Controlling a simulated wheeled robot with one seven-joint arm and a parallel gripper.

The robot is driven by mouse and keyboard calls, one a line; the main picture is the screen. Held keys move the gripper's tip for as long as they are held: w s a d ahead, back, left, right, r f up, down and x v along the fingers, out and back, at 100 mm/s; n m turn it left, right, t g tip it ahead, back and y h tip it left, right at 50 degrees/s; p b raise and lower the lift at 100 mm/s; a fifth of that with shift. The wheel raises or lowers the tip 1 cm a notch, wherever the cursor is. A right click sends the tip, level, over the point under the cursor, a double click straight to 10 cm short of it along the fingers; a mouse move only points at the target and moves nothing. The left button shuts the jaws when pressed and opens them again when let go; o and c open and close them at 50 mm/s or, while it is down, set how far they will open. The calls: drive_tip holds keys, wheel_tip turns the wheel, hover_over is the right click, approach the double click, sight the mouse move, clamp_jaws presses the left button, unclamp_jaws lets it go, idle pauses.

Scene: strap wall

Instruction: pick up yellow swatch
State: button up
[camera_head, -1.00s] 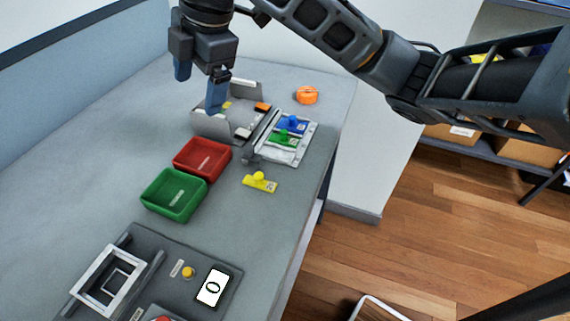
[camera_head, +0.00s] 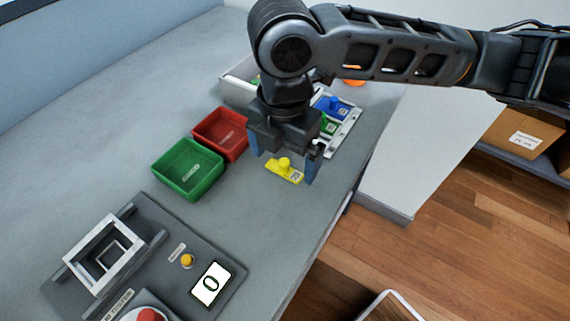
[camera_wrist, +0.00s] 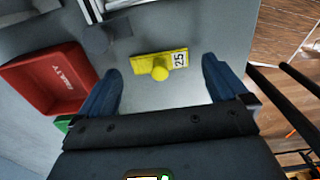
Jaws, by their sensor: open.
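The yellow swatch (camera_head: 285,170) lies flat on the grey table, with a round yellow knob on top and a white label at one end. It also shows in the wrist view (camera_wrist: 148,63), where the label reads 25. My gripper (camera_head: 283,172) is open above the swatch, with one blue finger on each side of it in the head view. In the wrist view the fingers (camera_wrist: 160,82) are spread wide, and the swatch lies between and just beyond their tips. Nothing is between the fingers that I can see being held.
A red tray (camera_head: 220,122) and a green tray (camera_head: 188,190) stand left of my gripper. A rack with a blue swatch (camera_head: 333,103) and a green one is behind it. A fixture with a white frame (camera_head: 88,282) and a display (camera_head: 212,284) is in front. The table's right edge is near.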

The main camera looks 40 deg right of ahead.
drive_tip(key=shift+f, duration=0.7)
drive_tip(key=shift+c, duration=0.4)
drive_tip(key=c, duration=1)
drive_tip(key=shift+r, duration=0.1)
